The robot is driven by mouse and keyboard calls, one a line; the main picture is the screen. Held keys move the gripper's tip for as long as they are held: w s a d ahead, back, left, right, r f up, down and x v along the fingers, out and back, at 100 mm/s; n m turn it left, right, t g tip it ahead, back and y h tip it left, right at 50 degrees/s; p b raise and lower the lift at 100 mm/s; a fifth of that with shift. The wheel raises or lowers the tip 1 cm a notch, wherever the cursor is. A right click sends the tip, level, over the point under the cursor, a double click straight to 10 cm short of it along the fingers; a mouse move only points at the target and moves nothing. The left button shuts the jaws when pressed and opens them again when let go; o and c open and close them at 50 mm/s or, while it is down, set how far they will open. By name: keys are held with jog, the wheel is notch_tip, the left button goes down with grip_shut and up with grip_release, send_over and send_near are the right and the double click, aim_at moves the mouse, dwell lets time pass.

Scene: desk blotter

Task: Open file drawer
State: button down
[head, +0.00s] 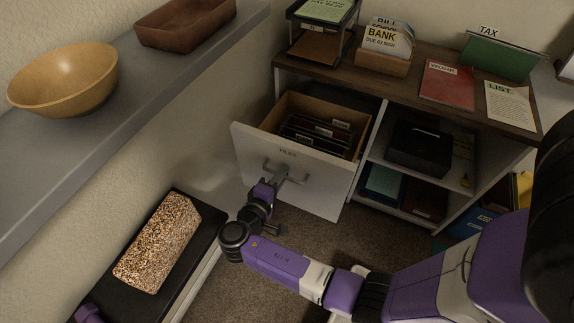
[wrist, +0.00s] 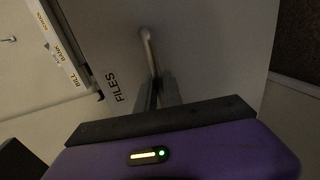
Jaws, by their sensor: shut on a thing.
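The white file drawer (head: 298,184), labelled FILES, is pulled out from the left part of the cabinet, and dark folders (head: 318,133) show inside it. Its metal bar handle (head: 270,167) is on the front panel. My gripper (head: 281,177) is at the handle, with its fingers shut on it. In the wrist view the fingers of my gripper (wrist: 158,92) close around the handle (wrist: 149,50), and the drawer front (wrist: 205,45) fills the middle. The exact contact of the fingertips is small and dim.
The wooden cabinet top (head: 435,62) holds a letter holder (head: 383,65), a red booklet (head: 447,84) and a green TAX file (head: 498,58). Open shelves with a black box (head: 419,147) are right of the drawer. A grey shelf (head: 130,100) and a low black bench (head: 190,243) stand left.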

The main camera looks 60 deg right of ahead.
jog(key=shift+s+a, duration=0.1)
jog(key=shift+a, duration=0.6)
jog(key=c, duration=1.8)
grip_release()
jog(key=shift+o, duration=0.2)
jog(key=v, duration=0.7)
jog(key=shift+a, duration=0.4)
